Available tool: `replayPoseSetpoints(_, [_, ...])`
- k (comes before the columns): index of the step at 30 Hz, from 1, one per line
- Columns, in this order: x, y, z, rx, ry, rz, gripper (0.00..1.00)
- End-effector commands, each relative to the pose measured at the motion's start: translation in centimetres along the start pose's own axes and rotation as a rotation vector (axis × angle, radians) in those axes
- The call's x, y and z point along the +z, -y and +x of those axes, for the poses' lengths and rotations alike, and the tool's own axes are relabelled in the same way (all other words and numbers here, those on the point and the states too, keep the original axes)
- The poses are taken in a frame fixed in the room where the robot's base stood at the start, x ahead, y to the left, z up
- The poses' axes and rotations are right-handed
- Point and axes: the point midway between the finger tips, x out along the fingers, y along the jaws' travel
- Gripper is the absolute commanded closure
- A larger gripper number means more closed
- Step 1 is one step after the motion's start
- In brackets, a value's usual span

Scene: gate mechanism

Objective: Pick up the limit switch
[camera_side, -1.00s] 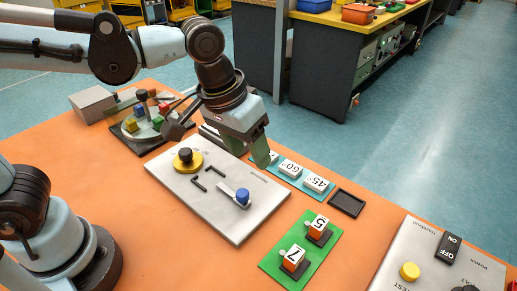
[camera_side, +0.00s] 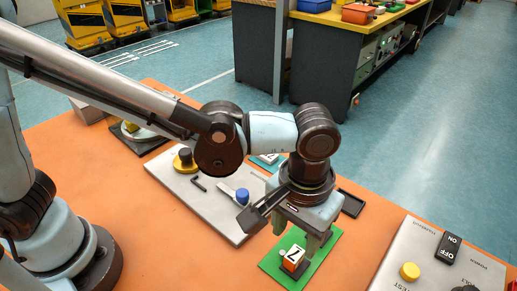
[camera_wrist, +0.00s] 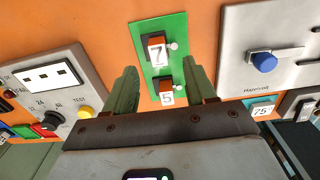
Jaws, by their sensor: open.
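On a green board (camera_side: 325,247) stand two small orange blocks with white number faces, on dark bases. Each has a pale round knob on one side in the wrist view. I take these for limit switches, but no label confirms it. Block 7 (camera_side: 293,258) is in clear sight; it also shows in the wrist view (camera_wrist: 157,51). Block 5 (camera_wrist: 166,95) lies between my fingers in the wrist view and is hidden behind my gripper in the side view. My gripper (camera_side: 297,238) points down above the board, open and empty, with green fingers (camera_wrist: 163,78).
A grey panel with a blue knob (camera_side: 242,196) and a yellow dial (camera_side: 185,160) lies to the left. A control panel with an ON/OFF switch (camera_side: 448,249) lies to the right. Orange table is bare at front left.

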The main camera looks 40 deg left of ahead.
Motion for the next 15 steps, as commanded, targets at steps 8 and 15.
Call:
replayPoseSetpoints(8, [-0.1, -0.1, 1.7, 0.0, 0.0, 0.0, 0.45])
replayPoseSetpoints(15, [-0.2, -0.3, 4.9, 0.0, -0.001, 0.0, 0.45])
